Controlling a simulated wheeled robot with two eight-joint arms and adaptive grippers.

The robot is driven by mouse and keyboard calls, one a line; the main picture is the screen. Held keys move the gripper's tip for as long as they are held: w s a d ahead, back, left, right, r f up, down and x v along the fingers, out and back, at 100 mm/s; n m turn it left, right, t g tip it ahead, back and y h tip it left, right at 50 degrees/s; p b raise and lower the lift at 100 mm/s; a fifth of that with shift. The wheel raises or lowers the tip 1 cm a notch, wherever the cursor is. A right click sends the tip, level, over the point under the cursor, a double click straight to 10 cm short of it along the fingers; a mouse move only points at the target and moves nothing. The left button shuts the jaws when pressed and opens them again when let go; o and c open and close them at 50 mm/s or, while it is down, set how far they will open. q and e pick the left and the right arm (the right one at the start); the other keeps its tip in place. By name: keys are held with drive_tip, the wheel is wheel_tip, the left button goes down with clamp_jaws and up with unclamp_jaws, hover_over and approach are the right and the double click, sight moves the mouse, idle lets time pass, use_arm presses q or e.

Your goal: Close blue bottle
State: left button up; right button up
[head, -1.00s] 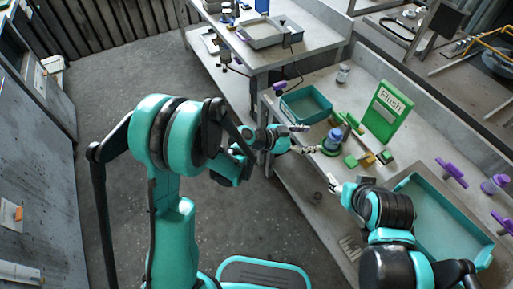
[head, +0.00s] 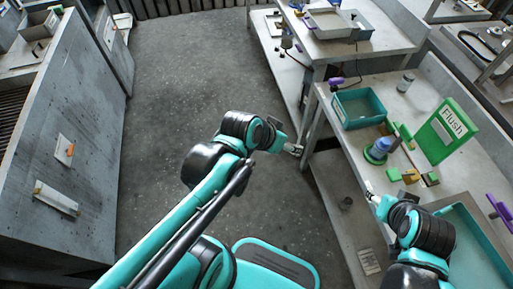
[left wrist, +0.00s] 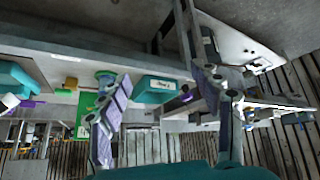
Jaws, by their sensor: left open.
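The blue bottle (head: 379,148) stands on a round green base on the workbench in the head view. Whether a cap sits on it is too small to tell. My left gripper (head: 294,149) is open and empty, off the bench's front edge, to the left of the bottle and clear of it. In the left wrist view its two fingers (left wrist: 163,78) are spread wide with nothing between them. My right gripper (head: 369,191) is at the bench's front edge, below the bottle and apart from it; its jaws are too small to read.
A teal bin (head: 359,108) stands left of the bottle. A green "Flush" sign (head: 446,131) stands behind it, with green and yellow blocks (head: 410,177) beside it. A large teal tray (head: 480,235) lies at the right. A grey container (head: 405,82) stands farther back.

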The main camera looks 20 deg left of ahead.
use_arm(q)
drive_tip(key=s+a+n+y, duration=0.2)
drive_tip(key=s+a, duration=0.3)
drive_tip(key=a, duration=0.1)
drive_tip(key=shift+s+n+y, duration=0.3)
drive_tip(key=shift+s+n, duration=0.05)
drive_tip(key=shift+n, duration=0.05)
